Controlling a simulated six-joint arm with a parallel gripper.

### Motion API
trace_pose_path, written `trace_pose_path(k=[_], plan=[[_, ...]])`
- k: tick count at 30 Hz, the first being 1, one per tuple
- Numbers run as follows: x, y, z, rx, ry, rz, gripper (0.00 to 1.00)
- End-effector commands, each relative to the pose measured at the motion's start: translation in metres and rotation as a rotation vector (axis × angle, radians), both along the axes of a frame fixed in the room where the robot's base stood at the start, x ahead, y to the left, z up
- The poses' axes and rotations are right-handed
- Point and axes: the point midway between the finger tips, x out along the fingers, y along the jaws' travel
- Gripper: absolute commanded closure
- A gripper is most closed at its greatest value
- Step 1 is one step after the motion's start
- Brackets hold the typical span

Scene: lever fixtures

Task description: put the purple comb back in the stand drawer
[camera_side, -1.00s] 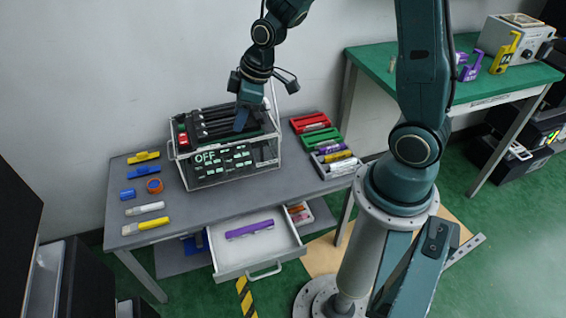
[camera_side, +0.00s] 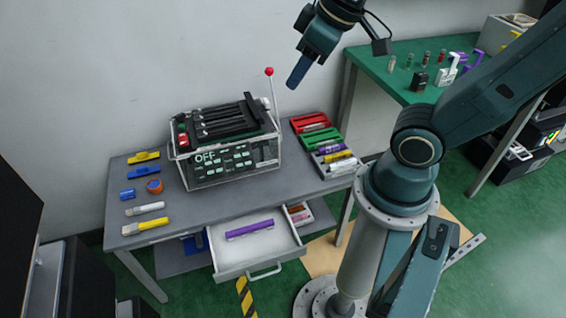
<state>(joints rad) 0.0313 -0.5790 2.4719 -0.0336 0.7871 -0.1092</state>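The purple comb (camera_side: 249,229) lies inside the open white drawer (camera_side: 231,258) at the front of the grey stand (camera_side: 225,205). The drawer is pulled out toward the front, with its handle at the front edge. My gripper (camera_side: 293,82) is up in the air, above and to the right of the fixture, well away from the comb. It points down to the left. Its fingertips look close together, but at this angle I cannot tell whether they are shut. I see nothing held below them.
A lever fixture (camera_side: 228,160) with an OFF panel stands on the stand, with a red-knobbed lever (camera_side: 270,90) upright at its right. Red, green and grey trays (camera_side: 310,122) hold markers. Brushes and tape lie at the left. A green table (camera_side: 400,80) is behind right.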

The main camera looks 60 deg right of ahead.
Motion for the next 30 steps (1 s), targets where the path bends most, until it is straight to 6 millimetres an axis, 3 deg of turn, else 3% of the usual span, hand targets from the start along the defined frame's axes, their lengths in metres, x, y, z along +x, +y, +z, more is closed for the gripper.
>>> trace_pose_path(k=[3, 9, 30], plan=[[-0.019, 0.0, 0.008, 0.016, -0.019, -0.044, 0.61], [-0.038, 0.0, 0.012, 0.036, -0.028, -0.09, 0.61], [-0.04, 0.0, 0.012, 0.04, -0.029, -0.098, 0.61]])
